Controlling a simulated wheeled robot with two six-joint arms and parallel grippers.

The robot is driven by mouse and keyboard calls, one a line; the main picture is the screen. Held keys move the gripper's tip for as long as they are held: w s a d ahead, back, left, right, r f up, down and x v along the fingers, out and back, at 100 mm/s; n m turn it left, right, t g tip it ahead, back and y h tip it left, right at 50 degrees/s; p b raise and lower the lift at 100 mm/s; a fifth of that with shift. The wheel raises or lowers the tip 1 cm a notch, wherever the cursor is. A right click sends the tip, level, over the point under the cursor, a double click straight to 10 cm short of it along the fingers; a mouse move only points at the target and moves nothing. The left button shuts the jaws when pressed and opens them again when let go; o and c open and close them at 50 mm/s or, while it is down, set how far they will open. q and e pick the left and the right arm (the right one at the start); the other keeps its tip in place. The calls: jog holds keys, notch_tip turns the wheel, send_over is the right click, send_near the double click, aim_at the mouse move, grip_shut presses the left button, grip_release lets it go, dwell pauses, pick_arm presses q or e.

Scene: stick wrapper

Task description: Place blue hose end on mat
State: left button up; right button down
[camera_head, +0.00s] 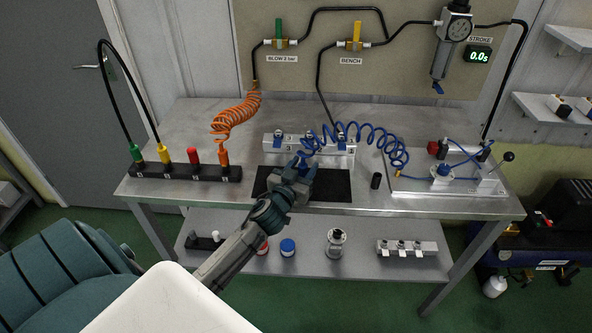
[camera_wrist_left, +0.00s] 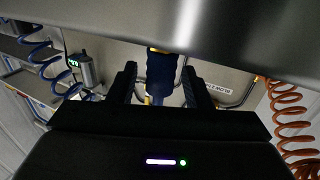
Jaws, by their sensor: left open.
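The black mat (camera_head: 332,187) lies on the front middle of the steel workbench. The coiled blue hose (camera_head: 360,132) runs from the right of the bench to its left end beside my left gripper (camera_head: 300,170), which is over the mat's left part. In the left wrist view the blue hose end (camera_wrist_left: 160,72) is between the two dark fingers of my left gripper (camera_wrist_left: 160,88), which is open. In the head view the gripper partly hides the hose end, so I cannot tell whether it touches the mat. My right gripper is not in view.
A white valve block (camera_head: 345,150) stands just behind the mat. A black rack (camera_head: 180,172) with coloured plugs and the coiled orange hose (camera_head: 235,115) is to the left. A small black cylinder (camera_head: 376,181) and a fixture plate (camera_head: 425,186) are to the right.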

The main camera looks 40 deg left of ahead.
pick_arm(q)
jog(key=s, duration=0.1)
jog(key=b, duration=0.1)
jog(key=s, duration=0.1)
jog(key=shift+s+d+f+b, duration=0.2)
jog(key=shift+s+f+b, duration=0.1)
jog(key=shift+b, duration=0.1)
jog(key=s+d+b, duration=0.1)
jog(key=s+b, duration=0.2)
jog(key=s, duration=0.6)
jog(key=shift+d+r+b, duration=0.2)
jog(key=shift+r+b, duration=0.1)
jog(key=shift+r, duration=0.05)
jog(key=shift+s, duration=0.1)
dwell(0.8)
